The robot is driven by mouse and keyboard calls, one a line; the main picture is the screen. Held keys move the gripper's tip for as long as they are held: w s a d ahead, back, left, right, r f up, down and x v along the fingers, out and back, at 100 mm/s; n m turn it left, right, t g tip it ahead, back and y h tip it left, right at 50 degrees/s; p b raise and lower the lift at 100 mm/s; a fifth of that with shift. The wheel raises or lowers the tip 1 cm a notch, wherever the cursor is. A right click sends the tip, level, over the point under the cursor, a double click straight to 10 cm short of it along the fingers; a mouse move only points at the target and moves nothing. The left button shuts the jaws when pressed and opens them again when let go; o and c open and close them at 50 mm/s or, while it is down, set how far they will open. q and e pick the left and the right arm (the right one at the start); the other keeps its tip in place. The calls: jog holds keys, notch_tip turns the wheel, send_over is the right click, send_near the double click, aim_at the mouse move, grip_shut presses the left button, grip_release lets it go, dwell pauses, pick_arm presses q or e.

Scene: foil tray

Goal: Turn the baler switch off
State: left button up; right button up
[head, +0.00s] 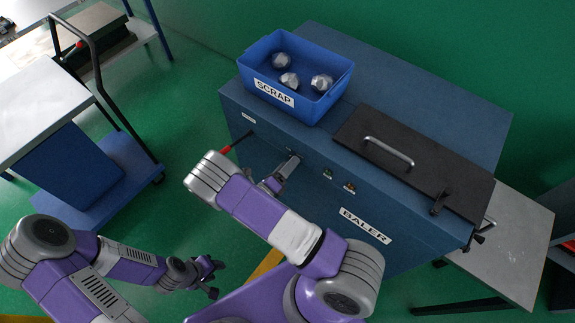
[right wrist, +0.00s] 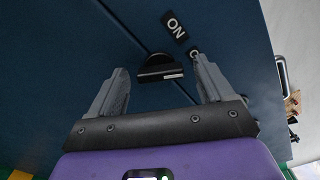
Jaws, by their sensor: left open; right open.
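The baler (head: 285,150) is a large blue cabinet with a BALER label on its front. In the right wrist view its switch (right wrist: 156,66) is a dark rounded knob with a pale mark on its bar. An ON label (right wrist: 175,25) is above it, and a second label, mostly hidden by a finger, shows to its right. My right gripper (head: 281,178) is open at the baler front; its fingers (right wrist: 160,72) stand either side of the knob in the wrist view, with contact not visible. My left gripper (head: 212,277) is open and empty, low and away from the baler.
A blue SCRAP bin (head: 318,106) with several crumpled foil balls sits on the baler top. Beside it is a black lid (head: 430,178) with a handle. A red-tipped lever (head: 229,148) sticks out at left. A cart (head: 80,205) stands left, a grey table (head: 515,245) right.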

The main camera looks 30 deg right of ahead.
jog(key=v, duration=0.7)
dwell(0.4)
jog(key=s+f+m+g+y, duration=0.5)
jog(key=s+m+g, duration=0.2)
jog(key=s, duration=0.2)
jog(key=s+f+m+g+y, duration=0.5)
jog(key=s+m+g, duration=0.15)
jog(key=s, duration=0.35)
jog(key=s+a+f+m+t+y, duration=0.1)
jog(key=a+m+y, duration=0.7)
jog(key=a+m, duration=0.25)
jog(key=w+m+t+y, duration=0.2)
jog(key=w+m+t, duration=0.4)
jog(key=m, duration=0.7)
jog(key=shift+w+d+r+y, duration=0.4)
jog(key=shift+w+d+r, duration=0.05)
jog(key=shift+r, duration=0.05)
